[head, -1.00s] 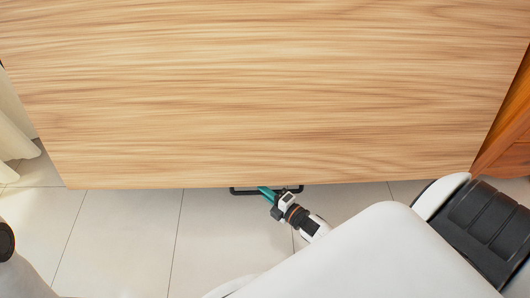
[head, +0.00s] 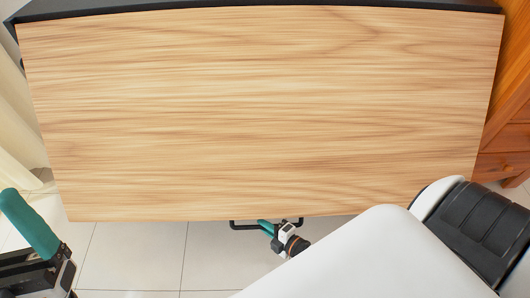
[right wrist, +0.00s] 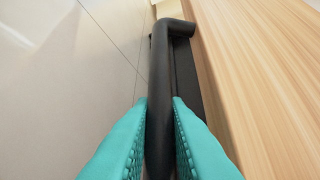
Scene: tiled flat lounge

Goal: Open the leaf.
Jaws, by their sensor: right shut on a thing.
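The leaf (head: 265,120) is a wide light-wood panel filling most of the head view. A black bar handle (head: 243,227) shows below its lower edge. My right gripper (head: 267,227) is shut on this handle. In the right wrist view, its teal fingers (right wrist: 160,105) lie on both sides of the black bar (right wrist: 159,65), with the wood panel at the right. My left gripper (head: 32,240) is at the lower left of the head view, apart from the leaf. Only one teal finger of it shows clearly, so its opening cannot be told.
A dark body edge (head: 260,8) runs along the leaf's top. An orange-brown wooden cabinet (head: 505,137) stands at the right. A pale curtain (head: 18,130) hangs at the left. Light floor tiles (head: 140,255) lie below the leaf.

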